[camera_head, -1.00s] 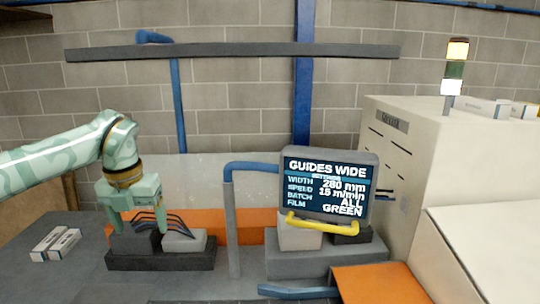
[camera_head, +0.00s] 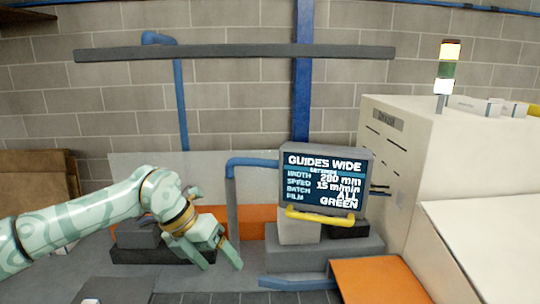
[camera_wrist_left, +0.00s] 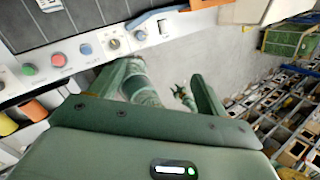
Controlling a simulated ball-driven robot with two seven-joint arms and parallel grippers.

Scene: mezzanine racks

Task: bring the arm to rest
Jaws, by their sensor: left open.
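My left arm (camera_head: 85,215) comes in from the left, pale green with patterned links and dark gold joint rings. Its gripper (camera_head: 222,262) points down and to the right, fingers apart and empty, in front of the dark grey block (camera_head: 140,237) and the orange panel. In the left wrist view the two green fingers (camera_wrist_left: 165,85) are spread with grey floor showing between them. A green, arm-like part lies behind them, with a small dark claw shape that I cannot identify for certain. My right gripper is not recognisable in either view.
A monitor (camera_head: 325,182) reading "GUIDES WIDE" stands right of the gripper, with a yellow handle (camera_head: 320,217). A blue-topped post (camera_head: 233,205) rises between them. A white machine (camera_head: 395,160) fills the right. The wrist view shows a button panel (camera_wrist_left: 65,62) and racks (camera_wrist_left: 285,130).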

